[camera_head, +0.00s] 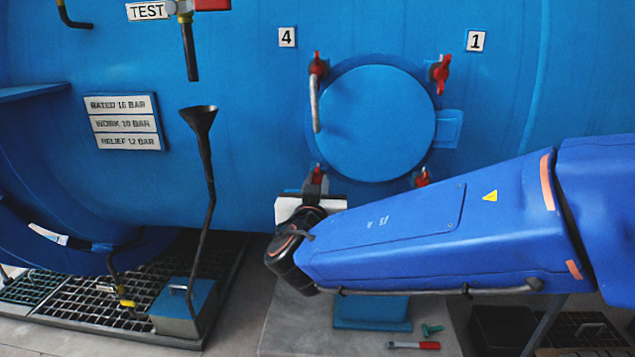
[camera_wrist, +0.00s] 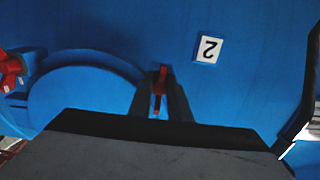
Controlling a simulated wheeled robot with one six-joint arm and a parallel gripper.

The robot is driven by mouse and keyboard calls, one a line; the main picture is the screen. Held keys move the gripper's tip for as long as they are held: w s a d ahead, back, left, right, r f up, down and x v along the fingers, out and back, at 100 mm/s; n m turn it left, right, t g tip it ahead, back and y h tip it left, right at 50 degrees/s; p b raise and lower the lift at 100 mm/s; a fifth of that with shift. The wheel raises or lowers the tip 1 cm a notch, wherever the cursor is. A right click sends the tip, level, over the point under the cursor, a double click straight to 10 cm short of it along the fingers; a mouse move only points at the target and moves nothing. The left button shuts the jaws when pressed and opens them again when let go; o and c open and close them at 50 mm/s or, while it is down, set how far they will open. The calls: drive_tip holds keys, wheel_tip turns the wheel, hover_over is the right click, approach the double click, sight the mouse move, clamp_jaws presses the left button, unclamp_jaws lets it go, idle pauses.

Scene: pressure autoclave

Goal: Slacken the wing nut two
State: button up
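A round blue hatch (camera_head: 377,123) on the blue vessel has red wing nuts around its rim. Wing nut two (camera_head: 317,174) is at the hatch's lower left. In the wrist view wing nut two (camera_wrist: 160,88) stands between my gripper's dark fingers, beside the plate marked 2 (camera_wrist: 208,49), which appears upside down. In the head view my gripper (camera_head: 315,186) is partly hidden by my wrist.
Wing nut one (camera_head: 440,72), wing nut four (camera_head: 318,66) and a lower-right wing nut (camera_head: 422,178) surround the hatch. A grey bar handle (camera_head: 315,105) hangs at the upper left. A black funnel (camera_head: 199,118) on a pipe stands left. Tools (camera_head: 414,345) lie below.

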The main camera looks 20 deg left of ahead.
clamp_jaws()
